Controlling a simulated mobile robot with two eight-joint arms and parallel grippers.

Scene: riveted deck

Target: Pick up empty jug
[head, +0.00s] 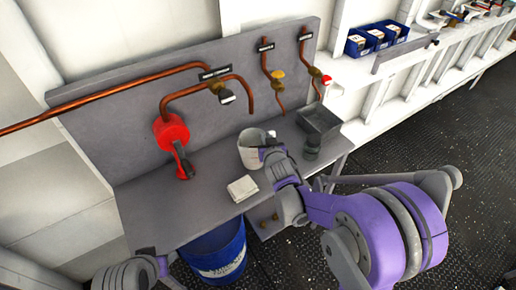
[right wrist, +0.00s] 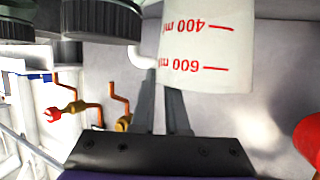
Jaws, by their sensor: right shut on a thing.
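The white jug (head: 250,150) stands at the middle of the grey bench, or just over it; I cannot tell if its base touches. In the right wrist view the jug (right wrist: 207,48) shows red 400 ml and 600 ml marks upside down. My right gripper (head: 268,149) is at the jug's right side, shut on its handle. In the right wrist view the two fingers (right wrist: 162,100) are close together at the white handle. The jug's inside is hard to see. Part of my left arm shows at the bottom left; its jaws cannot be made out.
A white folded cloth (head: 242,188) lies on the bench (head: 150,215). A red fitting (head: 171,132) and copper pipes are on the back panel. A blue bin (head: 215,252) stands below the bench.

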